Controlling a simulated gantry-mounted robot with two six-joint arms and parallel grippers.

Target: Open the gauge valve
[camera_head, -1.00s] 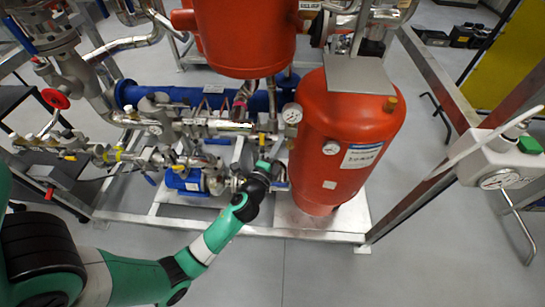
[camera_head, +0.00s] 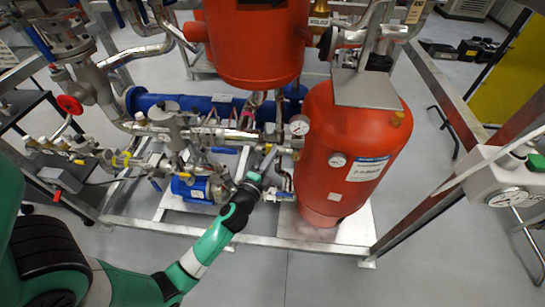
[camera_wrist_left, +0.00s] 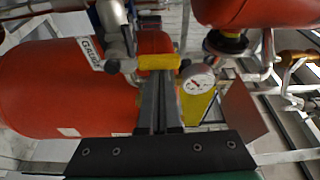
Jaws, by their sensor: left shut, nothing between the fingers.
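A yellow valve handle (camera_wrist_left: 158,62) sits crosswise just beyond my left fingertips in the left wrist view. A white tag (camera_wrist_left: 90,53) that seems to read "GAUGE" is beside it. A round white-faced gauge (camera_wrist_left: 198,80) is right of the handle; a gauge in the head view (camera_head: 299,125) stands beside the red tank. My left gripper (camera_head: 268,158) is shut and empty, pointing up toward the pipework left of the tank. Its closed fingers also show in the left wrist view (camera_wrist_left: 159,78). I cannot tell whether they touch the handle. My right gripper is not in view.
The red tank (camera_head: 352,130) stands close right of my gripper. A blue pump (camera_head: 199,188) and dense pipework lie to the left. A second red vessel (camera_head: 255,45) hangs above. The floor in front of the skid's frame is clear.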

